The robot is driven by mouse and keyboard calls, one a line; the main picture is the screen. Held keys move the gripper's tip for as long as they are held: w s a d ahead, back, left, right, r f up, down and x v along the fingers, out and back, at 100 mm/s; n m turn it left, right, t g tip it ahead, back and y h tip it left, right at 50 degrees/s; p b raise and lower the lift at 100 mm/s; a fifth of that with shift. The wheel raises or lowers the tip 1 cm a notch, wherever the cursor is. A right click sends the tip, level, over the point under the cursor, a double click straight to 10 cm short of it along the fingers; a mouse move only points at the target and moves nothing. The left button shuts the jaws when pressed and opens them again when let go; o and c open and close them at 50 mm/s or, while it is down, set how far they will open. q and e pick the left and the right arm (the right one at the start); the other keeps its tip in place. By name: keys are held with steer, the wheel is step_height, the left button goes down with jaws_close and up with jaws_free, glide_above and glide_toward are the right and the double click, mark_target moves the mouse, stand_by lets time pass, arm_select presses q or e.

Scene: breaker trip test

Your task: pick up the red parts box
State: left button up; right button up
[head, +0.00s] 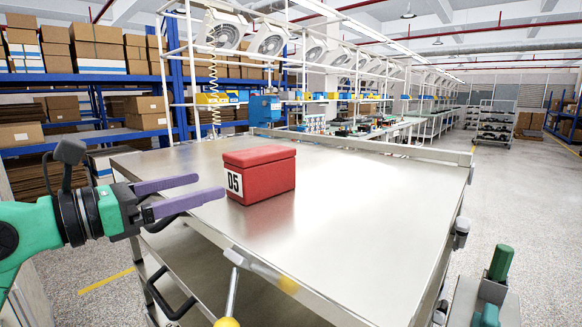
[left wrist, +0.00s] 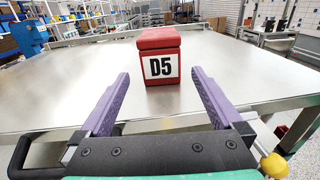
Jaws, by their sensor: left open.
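The red parts box (head: 262,178) stands upright with its lid on, on the metal table. Its white label reads D5. My left gripper (head: 208,191) is open and empty, left of the box and just short of its labelled face. In the left wrist view the box (left wrist: 159,42) stands ahead, between the lines of the two purple fingers but beyond their tips, with a gap. The left gripper (left wrist: 158,78) also shows there, its jaws wider than the box looks.
The metal table (head: 350,230) is bare around the box, with a raised rim along the back. A yellow knob (head: 226,322) on a lever shows at the table's front edge. Blue shelves (head: 150,80) with cardboard boxes stand behind on the left.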

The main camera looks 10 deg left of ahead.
mark_target(232, 169)
arm_select(q)
steer(key=shift+w+d+r+p, duration=0.55)
steer(key=shift+w+d+p, duration=0.15)
steer(key=shift+p, duration=0.45)
steer(key=p+x, duration=0.2)
steer(key=x, duration=0.1)
steer(key=shift+w+r, duration=0.1)
steer(key=shift+r, duration=0.05)
steer(key=p+x, duration=0.1)
steer(key=x, duration=0.1)
steer(key=p+x, duration=0.1)
steer(key=x, duration=0.2)
steer(key=p+x, duration=0.1)
steer(key=x, duration=0.1)
steer(key=shift+w+d+f, duration=0.1)
steer(key=shift+w+f, duration=0.1)
steer(key=shift+f, duration=0.05)
steer(key=shift+w+d+f, duration=0.15)
steer(key=shift+w+d, duration=0.05)
steer(key=shift+f, duration=0.1)
arm_select(e)
step_height(232, 169, up, 8)
steer(key=s, duration=0.1)
steer(key=shift+a+f, duration=0.2)
steer(key=shift+a, duration=0.05)
arm_select(q)
steer(key=c, duration=1.5)
arm_select(e)
steer(key=shift+s, duration=0.1)
